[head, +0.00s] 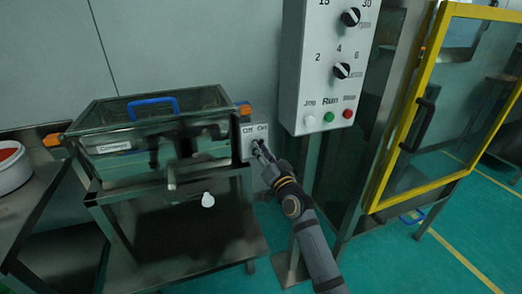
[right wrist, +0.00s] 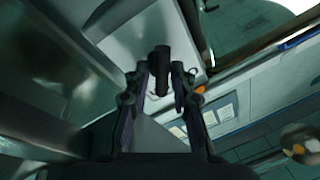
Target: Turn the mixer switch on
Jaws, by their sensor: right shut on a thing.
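The switch (right wrist: 161,58) is a dark bar-shaped knob between my finger pads in the right wrist view. It sits on a small pale switch plate (head: 245,130) marked "Off" on the left and "On" on the right, at the right end of the glass-lidded machine (head: 150,145). My right gripper (head: 258,148) reaches up to this plate from the lower right in the head view, and it shows close up in the right wrist view (right wrist: 162,85). It is shut on the knob. In the head view the fingers mostly hide the knob, so its setting is unclear. My left gripper is out of view.
A white control box (head: 325,75) with two dials and several buttons stands just right of my right arm. A yellow-framed glass door (head: 408,110) stands farther right. A metal table (head: 185,245) carries the machine. Green floor is free at the lower right.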

